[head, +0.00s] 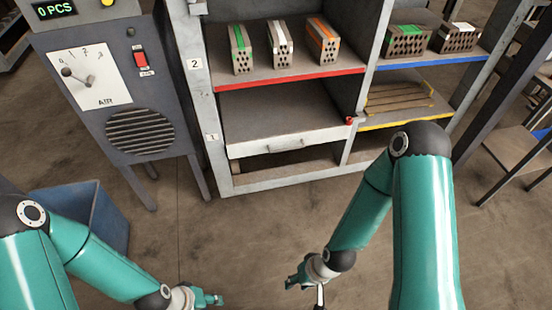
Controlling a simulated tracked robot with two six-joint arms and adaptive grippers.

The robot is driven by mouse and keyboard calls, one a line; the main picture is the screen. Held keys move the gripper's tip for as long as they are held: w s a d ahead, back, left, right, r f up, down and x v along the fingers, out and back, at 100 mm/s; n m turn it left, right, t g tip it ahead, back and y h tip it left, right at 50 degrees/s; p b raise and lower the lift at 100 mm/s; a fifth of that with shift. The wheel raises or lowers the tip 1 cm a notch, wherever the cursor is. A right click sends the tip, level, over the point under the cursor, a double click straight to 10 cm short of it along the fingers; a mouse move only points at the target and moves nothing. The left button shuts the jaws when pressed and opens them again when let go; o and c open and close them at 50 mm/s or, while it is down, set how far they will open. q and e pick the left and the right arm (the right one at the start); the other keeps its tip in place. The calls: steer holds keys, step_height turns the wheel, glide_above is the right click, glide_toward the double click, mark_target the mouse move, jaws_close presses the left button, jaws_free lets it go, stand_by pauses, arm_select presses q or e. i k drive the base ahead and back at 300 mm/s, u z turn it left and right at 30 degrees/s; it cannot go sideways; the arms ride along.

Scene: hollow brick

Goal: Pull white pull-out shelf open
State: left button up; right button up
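The white pull-out shelf (290,144) sits low in the left bay of the grey rack, below the red-edged shelf. Its white front carries a small bar handle, and the front looks about level with the rack's frame. My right gripper (305,284) is low at the bottom centre, in front of the rack and well apart from the handle. My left gripper (207,299) is at the bottom edge, left of the right one, also far from the shelf. Both grippers are small and partly cut off or turned, so their finger opening is unclear. Nothing shows held in either.
Hollow bricks with green, white and orange stripes (322,42) stand on the red-edged shelf (290,82). More bricks (408,42) stand on the blue-edged shelf. A grey control cabinet (120,90) and a blue bin (90,212) are left. The floor before the rack is clear.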

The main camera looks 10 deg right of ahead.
mark_target(278, 117)
steer(key=z, duration=0.2)
steer(key=i, duration=0.85)
steer(key=u, duration=0.1)
